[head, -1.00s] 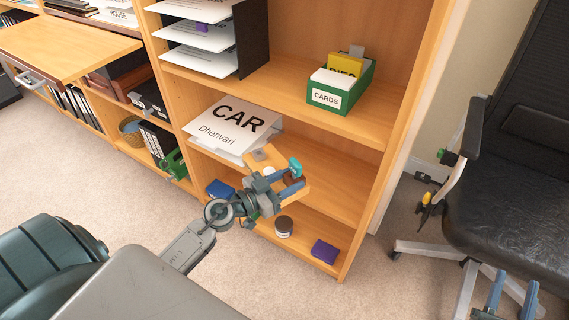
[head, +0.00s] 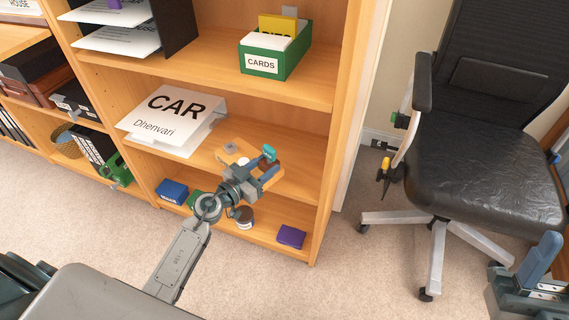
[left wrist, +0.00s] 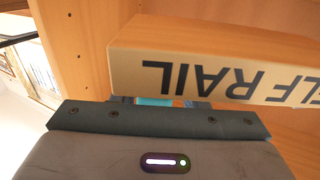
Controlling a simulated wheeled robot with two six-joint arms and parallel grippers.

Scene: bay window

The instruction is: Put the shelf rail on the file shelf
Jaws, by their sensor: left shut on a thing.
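The shelf rail (left wrist: 205,62) is a pale wooden bar with dark letters, upside down in the left wrist view, just beyond my left gripper. My left gripper (head: 266,164) is shut on it, in front of the middle compartment of the wooden file shelf (head: 342,130). In the head view the rail blends with the wood and is mostly hidden by the gripper. I cannot tell whether it touches the shelf. My right gripper (head: 540,262) is partly in view at the lower right, apart from the shelf; its opening is unclear.
A white CAR sign (head: 172,118) stands on the middle board, left of my left gripper. A green card box (head: 277,52) is on the board above. A blue box (head: 171,191), a dark jar (head: 244,216) and a purple box (head: 291,236) are on the bottom board. A black office chair (head: 480,150) stands right.

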